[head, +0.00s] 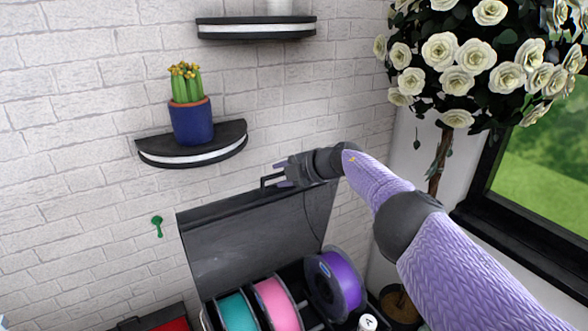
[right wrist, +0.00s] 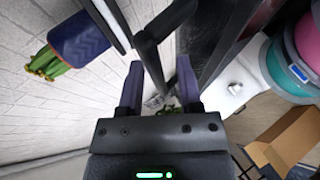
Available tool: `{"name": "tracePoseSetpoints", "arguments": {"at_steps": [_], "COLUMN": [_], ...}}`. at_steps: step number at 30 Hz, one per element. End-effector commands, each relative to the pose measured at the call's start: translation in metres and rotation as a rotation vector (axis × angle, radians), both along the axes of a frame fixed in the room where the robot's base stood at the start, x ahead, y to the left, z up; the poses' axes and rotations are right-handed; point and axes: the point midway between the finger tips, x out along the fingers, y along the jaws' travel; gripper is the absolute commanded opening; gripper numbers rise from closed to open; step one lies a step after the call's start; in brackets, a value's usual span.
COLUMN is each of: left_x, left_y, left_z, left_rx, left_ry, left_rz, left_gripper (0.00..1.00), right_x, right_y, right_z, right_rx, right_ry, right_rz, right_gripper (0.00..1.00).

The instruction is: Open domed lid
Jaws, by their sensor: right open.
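The dark lid (head: 250,240) stands raised and tilted back toward the brick wall, over a dark box with spools inside. Its black handle (head: 266,181) sticks out at the lid's upper edge. My right gripper (head: 280,174) is open beside the handle in the head view. In the right wrist view, the black handle (right wrist: 150,52) lies at the open fingertips (right wrist: 159,82), with part of it between them; I cannot tell whether they touch. My left gripper is not in view.
Teal (head: 237,314), pink (head: 277,303) and purple (head: 340,280) spools sit in the box. A shelf (head: 190,151) with a potted cactus (head: 191,119) is on the wall left of my gripper. A white-flowered tree (head: 458,70) stands behind my right arm.

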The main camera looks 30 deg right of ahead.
Motion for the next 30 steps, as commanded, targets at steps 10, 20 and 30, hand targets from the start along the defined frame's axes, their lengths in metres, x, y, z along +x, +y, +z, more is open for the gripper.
{"name": "tracePoseSetpoints", "arguments": {"at_steps": [10, 20, 30], "left_x": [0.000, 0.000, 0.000], "left_y": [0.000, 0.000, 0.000], "left_z": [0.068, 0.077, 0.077], "left_rx": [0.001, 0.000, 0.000], "left_ry": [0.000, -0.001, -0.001], "left_rz": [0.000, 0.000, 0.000], "left_gripper": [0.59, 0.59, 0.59], "right_x": [-0.031, -0.070, -0.076], "right_y": [-0.018, -0.038, -0.040], "right_z": [0.026, 0.044, 0.048], "right_rx": [-0.005, -0.002, -0.001], "right_ry": [0.002, 0.000, 0.000], "right_rz": [-0.002, -0.002, -0.001], "right_gripper": [0.53, 0.53, 0.53]}}
